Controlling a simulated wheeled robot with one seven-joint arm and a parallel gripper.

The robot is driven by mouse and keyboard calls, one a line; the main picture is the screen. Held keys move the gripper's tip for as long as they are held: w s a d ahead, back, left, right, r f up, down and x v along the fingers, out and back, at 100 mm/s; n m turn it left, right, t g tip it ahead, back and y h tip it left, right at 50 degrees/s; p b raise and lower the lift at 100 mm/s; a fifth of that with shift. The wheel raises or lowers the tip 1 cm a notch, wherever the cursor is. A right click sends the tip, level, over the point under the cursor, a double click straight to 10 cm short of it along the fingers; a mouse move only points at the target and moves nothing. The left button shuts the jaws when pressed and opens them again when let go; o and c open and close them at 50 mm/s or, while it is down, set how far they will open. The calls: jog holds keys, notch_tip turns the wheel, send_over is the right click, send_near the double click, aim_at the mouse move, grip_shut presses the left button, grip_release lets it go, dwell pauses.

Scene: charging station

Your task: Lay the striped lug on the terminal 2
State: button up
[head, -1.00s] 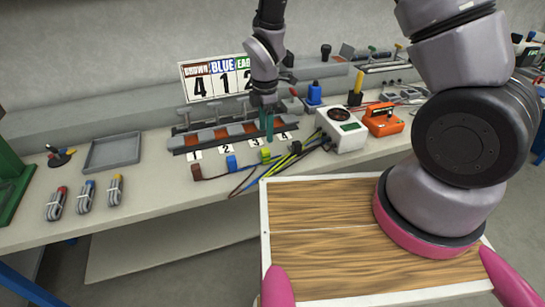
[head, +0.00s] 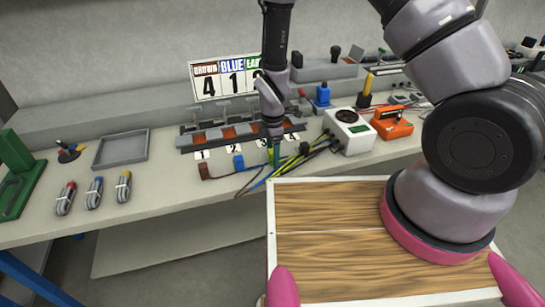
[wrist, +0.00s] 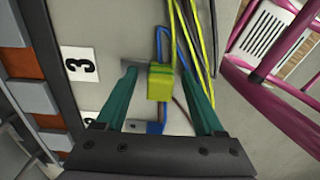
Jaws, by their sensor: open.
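The striped lug (wrist: 160,82) is a yellow-green block on the bench, with a striped cable running from it. My gripper (wrist: 160,74) is open, with one green finger on each side of the lug. In the head view my gripper (head: 273,153) points down at the bench in front of the terminal row and largely hides the lug. Terminal 2 (head: 229,133) is in the row behind the number card 2 (head: 233,149), left of my gripper. In the wrist view, card 3 (wrist: 80,65) is at the left.
The blue lug (head: 238,162) and brown lug (head: 204,171) lie to the left with their cables. A sign (head: 225,78) stands behind the terminals. A white meter (head: 349,131) and an orange device (head: 391,121) stand to the right. A grey tray (head: 121,149) is at left.

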grip_shut()
jog(key=shift+r, duration=0.15)
